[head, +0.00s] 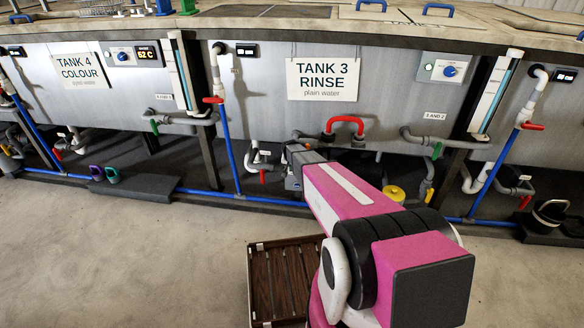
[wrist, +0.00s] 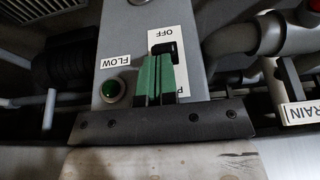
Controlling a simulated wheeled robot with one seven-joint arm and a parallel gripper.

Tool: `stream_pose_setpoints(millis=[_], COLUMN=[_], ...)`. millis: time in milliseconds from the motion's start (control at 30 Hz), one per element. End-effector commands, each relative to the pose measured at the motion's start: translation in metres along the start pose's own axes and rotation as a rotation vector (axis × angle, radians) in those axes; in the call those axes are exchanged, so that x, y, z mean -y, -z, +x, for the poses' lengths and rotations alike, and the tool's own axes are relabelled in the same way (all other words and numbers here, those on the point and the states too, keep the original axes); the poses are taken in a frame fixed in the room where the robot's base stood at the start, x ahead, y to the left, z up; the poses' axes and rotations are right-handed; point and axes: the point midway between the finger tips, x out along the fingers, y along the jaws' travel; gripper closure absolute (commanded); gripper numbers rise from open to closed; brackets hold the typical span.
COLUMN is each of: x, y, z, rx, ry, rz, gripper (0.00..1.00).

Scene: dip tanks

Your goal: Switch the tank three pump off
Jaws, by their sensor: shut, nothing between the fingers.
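In the wrist view, my gripper (wrist: 156,60) has its green fingers shut together with nothing between them. The fingertips are right beside a black switch knob (wrist: 168,50) on a white plate marked OFF (wrist: 163,33); I cannot tell whether they touch. The knob is just below the word OFF. A second word on the plate, starting with P, is mostly hidden by the fingers. In the head view, my arm reaches under the TANK 3 RINSE sign (head: 322,79) and hides the pump there.
Right of the switch, grey pipework (wrist: 236,40) and a DRAIN label (wrist: 300,113) are close by. In the head view, a red handle (head: 345,122) is above my wrist and a yellow-topped item (head: 394,193) is right of it. A slatted wooden crate (head: 262,300) stands on the floor.

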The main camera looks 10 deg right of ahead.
Motion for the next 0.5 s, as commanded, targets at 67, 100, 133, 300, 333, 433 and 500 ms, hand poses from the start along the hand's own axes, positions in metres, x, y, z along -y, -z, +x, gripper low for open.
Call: stream_pose_setpoints(millis=[67, 100, 133, 300, 333, 433, 500], x=[-0.0002, -0.0002, -0.0002, -0.0003, -0.0003, -0.0002, -0.0002], y=[-0.0011, -0.0014, -0.0018, -0.0034, -0.0037, -0.0045, -0.0053], z=[0.0, 0.0001, 0.0001, 0.0007, 0.0007, 0.001, 0.0012], rx=[-0.009, -0.014, -0.018, -0.042, -0.047, -0.063, -0.074], ry=[0.0, 0.0, 0.0, 0.0, -0.001, 0.0, 0.0], rz=[-0.001, -0.001, -0.001, 0.0, 0.0, -0.001, -0.001], gripper=[1.0, 1.0, 1.0, 1.0, 1.0, 1.0, 1.0])
